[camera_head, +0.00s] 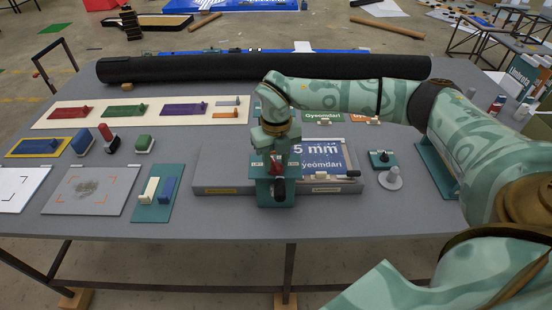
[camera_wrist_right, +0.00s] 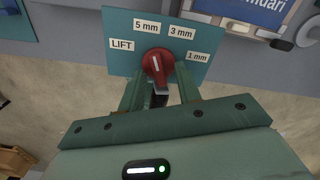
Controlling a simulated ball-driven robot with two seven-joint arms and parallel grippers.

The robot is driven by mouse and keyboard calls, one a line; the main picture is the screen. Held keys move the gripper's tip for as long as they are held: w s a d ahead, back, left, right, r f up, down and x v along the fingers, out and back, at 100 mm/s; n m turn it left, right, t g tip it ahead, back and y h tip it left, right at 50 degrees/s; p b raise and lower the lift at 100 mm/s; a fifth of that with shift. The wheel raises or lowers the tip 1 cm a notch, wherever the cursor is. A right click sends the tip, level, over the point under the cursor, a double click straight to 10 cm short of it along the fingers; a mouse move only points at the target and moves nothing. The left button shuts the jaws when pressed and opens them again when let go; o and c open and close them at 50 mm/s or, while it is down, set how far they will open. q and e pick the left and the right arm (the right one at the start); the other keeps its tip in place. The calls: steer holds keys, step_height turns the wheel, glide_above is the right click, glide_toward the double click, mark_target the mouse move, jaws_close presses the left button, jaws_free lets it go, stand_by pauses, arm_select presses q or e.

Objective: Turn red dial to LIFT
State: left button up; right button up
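The red dial (camera_wrist_right: 157,64) is on a teal panel (camera_wrist_right: 117,25) labelled LIFT, 5 mm, 3 mm and 1 mm in the right wrist view. Its white pointer line points up between the 5 mm and 3 mm labels. In the head view the panel (camera_head: 289,196) is at the front edge of the grey lightbox (camera_head: 222,178). My right gripper (camera_wrist_right: 160,88) is at the dial, with its fingers apart on either side of the dial's lower part. I cannot tell whether they touch it. It also shows above the panel in the head view (camera_head: 277,156). My left gripper is out of view.
Stamps and a blue and white block tray (camera_head: 149,212) lie left of the lightbox. A small teal switch plate (camera_head: 381,160) and a grey knob (camera_head: 391,178) are at its right. A long black roll (camera_head: 200,68) lies behind. My right arm covers the table's right side.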

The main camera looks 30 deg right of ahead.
jaws_close()
stand_by(0.3)
steer(key=n+p, duration=0.2)
steer(key=n, duration=0.1)
steer(key=shift+r+n+p, duration=0.15)
steer(key=shift+n+p, duration=0.15)
steer(key=shift+p, duration=0.05)
steer(key=n+p, duration=0.1)
steer(key=n, duration=0.2)
steer(key=shift+w+d+p, duration=0.1)
steer(key=shift+p, duration=0.2)
steer(key=shift+n+p, duration=0.45)
steer(key=shift+n, duration=0.65)
jaws_free()
